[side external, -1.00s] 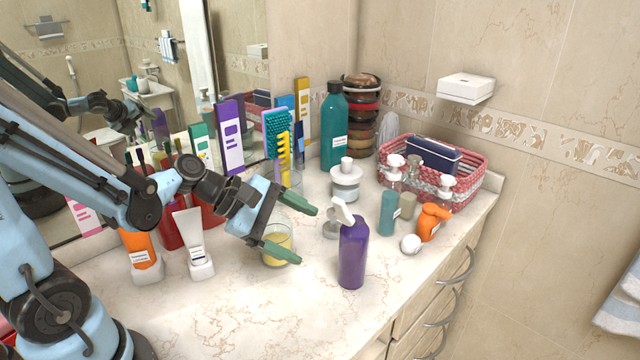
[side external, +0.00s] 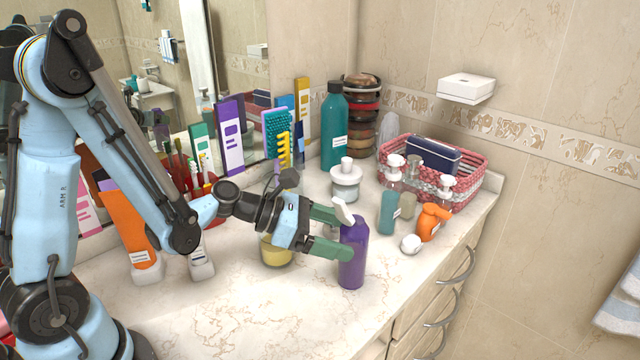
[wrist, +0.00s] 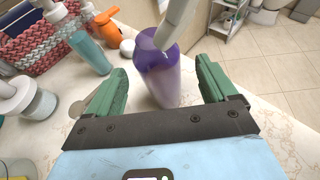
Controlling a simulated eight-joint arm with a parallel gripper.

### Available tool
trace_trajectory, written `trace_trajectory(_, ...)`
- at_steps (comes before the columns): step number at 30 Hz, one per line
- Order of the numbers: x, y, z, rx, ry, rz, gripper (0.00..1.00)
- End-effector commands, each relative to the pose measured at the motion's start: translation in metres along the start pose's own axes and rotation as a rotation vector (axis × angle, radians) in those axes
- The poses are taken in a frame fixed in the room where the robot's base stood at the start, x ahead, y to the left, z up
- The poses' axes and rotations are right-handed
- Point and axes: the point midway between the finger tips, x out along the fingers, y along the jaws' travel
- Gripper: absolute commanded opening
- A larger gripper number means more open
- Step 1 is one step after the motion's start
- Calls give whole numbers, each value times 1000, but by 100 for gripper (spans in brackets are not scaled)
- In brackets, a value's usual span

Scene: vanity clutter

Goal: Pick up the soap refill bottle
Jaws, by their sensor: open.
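A purple bottle (side external: 352,262) with a white pump head (side external: 343,212) stands upright near the counter's front edge; I cannot read a label on it. A tall teal bottle (side external: 333,135) with a dark cap stands at the back; I cannot tell from labels which is the soap refill bottle. My gripper (side external: 346,235) is open with its green fingers at the purple bottle. In the wrist view the purple bottle (wrist: 162,78) stands between the spread fingers of my gripper (wrist: 160,66), with gaps on both sides. The fingers partly cover the bottle in the side view.
A white-lidded jar (side external: 346,182) is behind. A teal pump bottle (side external: 388,212), an orange bottle (side external: 431,224) and a woven basket (side external: 470,178) are to the right. The front counter is clear.

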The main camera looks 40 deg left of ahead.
Motion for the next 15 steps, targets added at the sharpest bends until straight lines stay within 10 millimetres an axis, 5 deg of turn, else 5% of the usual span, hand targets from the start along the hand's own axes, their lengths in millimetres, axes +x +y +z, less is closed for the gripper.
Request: trace_trajectory(15, 52, 2, 4, 1, 0, -1, 85)
